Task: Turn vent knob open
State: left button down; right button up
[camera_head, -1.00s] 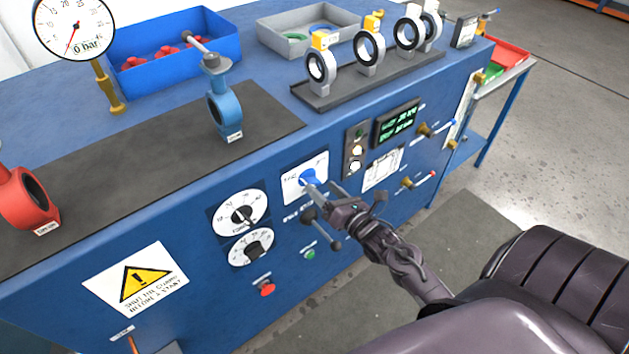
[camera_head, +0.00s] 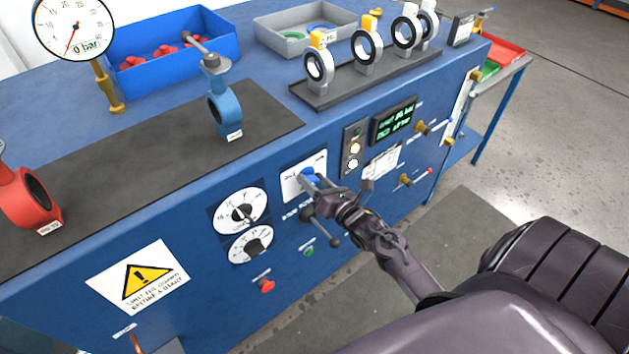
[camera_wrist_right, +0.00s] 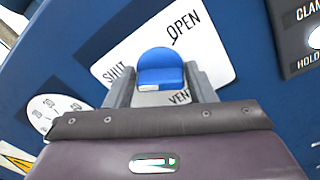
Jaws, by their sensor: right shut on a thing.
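The vent knob is a blue knob (camera_head: 309,175) on a white plate (camera_head: 293,185) on the front of the blue bench. In the right wrist view the knob (camera_wrist_right: 161,70) stands between the words SHUT and OPEN, with VENT partly hidden below it. My right gripper (camera_head: 317,183) is at the knob, and in the wrist view its two fingers (camera_wrist_right: 160,88) lie along both sides of it, shut on it. The fingers hide part of the knob in the head view. My left gripper is not in view.
Two dials (camera_head: 241,212) sit left of the vent plate. A black lever handle (camera_head: 322,225) sticks out just below my right gripper. A lit panel (camera_head: 393,122) and brass valves (camera_head: 422,127) are to the right. The floor (camera_head: 540,130) at the right is clear.

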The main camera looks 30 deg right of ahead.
jog(key=shift+m, duration=1.2)
jog(key=m, duration=0.3)
jog(key=shift+m, duration=0.3)
jog(key=m, duration=0.3)
jog(key=shift+d+f+m, duration=0.1)
jog(key=shift+m, duration=0.2)
jog(key=m, duration=0.3)
jog(key=shift+m, duration=0.4)
jog(key=m, duration=0.5)
jog(key=shift+f+p, duration=0.15)
jog(key=shift+p, duration=0.25)
jog(key=m, duration=0.5)
jog(key=shift+f+p, duration=0.1)
jog(key=shift+p, duration=0.25)
jog(key=shift+m, duration=0.4)
jog(key=o, duration=0.8)
